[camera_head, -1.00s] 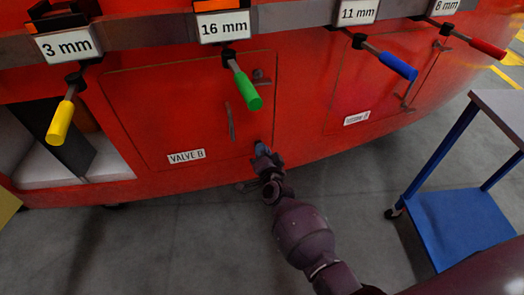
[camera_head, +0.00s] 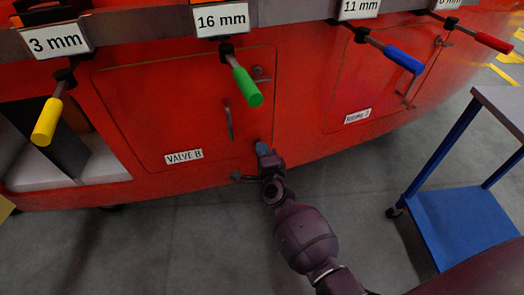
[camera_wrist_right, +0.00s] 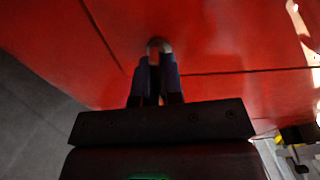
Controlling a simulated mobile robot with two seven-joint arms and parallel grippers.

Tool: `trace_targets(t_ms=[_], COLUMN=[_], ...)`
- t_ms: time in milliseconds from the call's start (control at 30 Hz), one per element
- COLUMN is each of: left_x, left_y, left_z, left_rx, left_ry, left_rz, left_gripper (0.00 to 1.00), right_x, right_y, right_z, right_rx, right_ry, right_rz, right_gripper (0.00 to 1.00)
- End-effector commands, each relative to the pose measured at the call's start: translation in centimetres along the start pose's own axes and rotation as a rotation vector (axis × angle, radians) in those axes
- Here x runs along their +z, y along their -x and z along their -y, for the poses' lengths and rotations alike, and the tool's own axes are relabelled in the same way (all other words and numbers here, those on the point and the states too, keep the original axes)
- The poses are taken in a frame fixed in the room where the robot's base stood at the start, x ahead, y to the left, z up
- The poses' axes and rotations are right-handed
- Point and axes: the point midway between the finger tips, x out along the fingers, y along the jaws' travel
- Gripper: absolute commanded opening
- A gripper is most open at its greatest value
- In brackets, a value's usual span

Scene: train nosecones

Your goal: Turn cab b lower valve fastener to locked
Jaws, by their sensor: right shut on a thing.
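The red VALVE B door (camera_head: 180,110) is closed on the red nosecone. The lower valve fastener (camera_head: 259,143) is a small piece at the door's lower right corner, mostly hidden by my right gripper (camera_head: 263,150). In the right wrist view the fastener (camera_wrist_right: 159,45) shows as a small grey rounded piece between the tips of my right gripper (camera_wrist_right: 156,70). The fingers are close together and shut on it, near the door seams. Its exact angle is hard to read. My left gripper is not in view.
A door handle (camera_head: 229,120) and an upper fastener (camera_head: 261,74) are above the gripper. Tools with yellow (camera_head: 46,122), green (camera_head: 247,87), blue (camera_head: 404,60) and red (camera_head: 494,42) grips hang overhead. A blue cart (camera_head: 465,220) stands at right.

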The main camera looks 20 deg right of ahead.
Motion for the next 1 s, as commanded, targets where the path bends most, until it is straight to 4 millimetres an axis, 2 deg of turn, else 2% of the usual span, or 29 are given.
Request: trace_targets(t_ms=[500, 533, 700, 1000], left_x=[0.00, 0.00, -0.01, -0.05], left_y=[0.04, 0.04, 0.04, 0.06], left_z=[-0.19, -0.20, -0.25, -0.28], left_rx=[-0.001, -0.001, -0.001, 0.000], left_ry=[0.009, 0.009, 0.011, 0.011], left_rz=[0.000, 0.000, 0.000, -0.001], left_gripper=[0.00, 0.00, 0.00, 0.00], right_x=[0.07, 0.07, 0.05, 0.02], right_y=[0.03, 0.03, 0.02, 0.15], right_z=[-0.07, -0.06, -0.05, -0.02], right_rx=[0.002, 0.002, 0.001, 0.000], right_ry=[-0.021, -0.021, -0.020, -0.019], right_rz=[0.001, 0.001, 0.001, 0.000], right_gripper=[0.00, 0.09, 0.33, 0.33])
